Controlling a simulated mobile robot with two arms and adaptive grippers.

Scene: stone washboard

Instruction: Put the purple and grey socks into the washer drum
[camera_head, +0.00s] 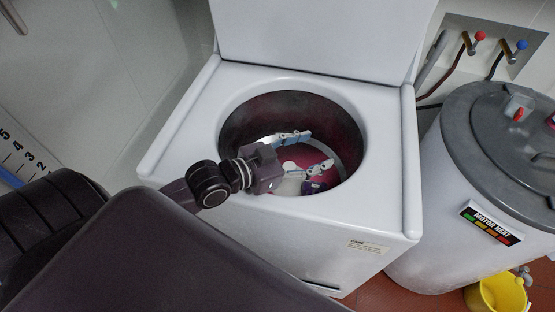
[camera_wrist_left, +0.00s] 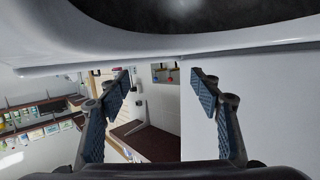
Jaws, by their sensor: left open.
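The white washer (camera_head: 175,150) stands in the middle of the head view with its lid up and its round drum (camera_head: 345,125) open. My left gripper (camera_head: 308,153) reaches over the near rim and its fingers are spread over the drum opening. The wrist view shows the left gripper (camera_wrist_left: 163,82) open with nothing between its blue pads. A small dark purple patch (camera_head: 313,187) shows low in the drum, partly behind a finger; it may be a sock. A pale patch lies beside it, and I cannot tell if it is cloth. No clear grey sock is visible. My right gripper is not in view.
A grey-lidded white tank (camera_head: 455,190) stands close on the right, with a yellow bucket (camera_head: 497,293) below it. Red and blue taps (camera_head: 479,37) are on the wall behind. The raised lid (camera_head: 325,35) blocks the back of the washer. Shelves (camera_wrist_left: 45,118) show in the wrist view.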

